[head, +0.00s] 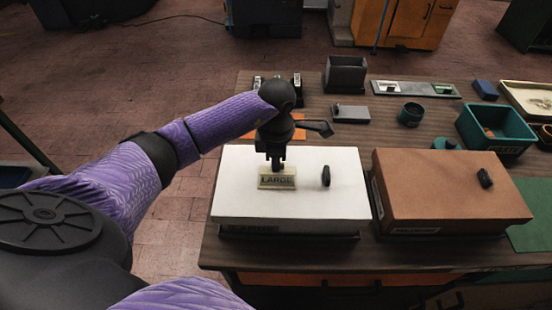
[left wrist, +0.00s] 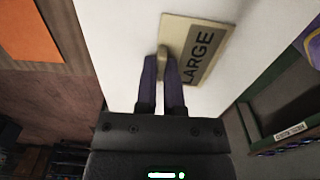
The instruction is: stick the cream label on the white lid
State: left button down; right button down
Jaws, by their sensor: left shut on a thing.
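The cream label (head: 277,183) is a small plate with a dark strip reading LARGE. It is at the left-middle of the white lid (head: 240,205), towards its front. My left gripper (head: 277,166) points down and is shut on a small raised tab on the label. In the left wrist view the fingers (left wrist: 168,62) pinch this tab, and the cream label (left wrist: 218,36) lies flat over the white lid (left wrist: 120,45). I cannot tell whether the label touches the lid or hovers just above it. My right gripper is not in view.
A black knob (head: 326,176) stands on the white lid right of the label. A brown-lidded box (head: 445,195) stands to the right.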

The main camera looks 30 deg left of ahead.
pick_arm(q)
jog(key=shift+f, duration=0.1)
jog(key=c, duration=0.7)
grip_release()
jog(key=shift+o, duration=0.4)
jog(key=o, duration=0.4)
notch_tip(320, 180, up, 7)
jog(key=p, duration=0.5)
jog(key=shift+p, duration=0.3)
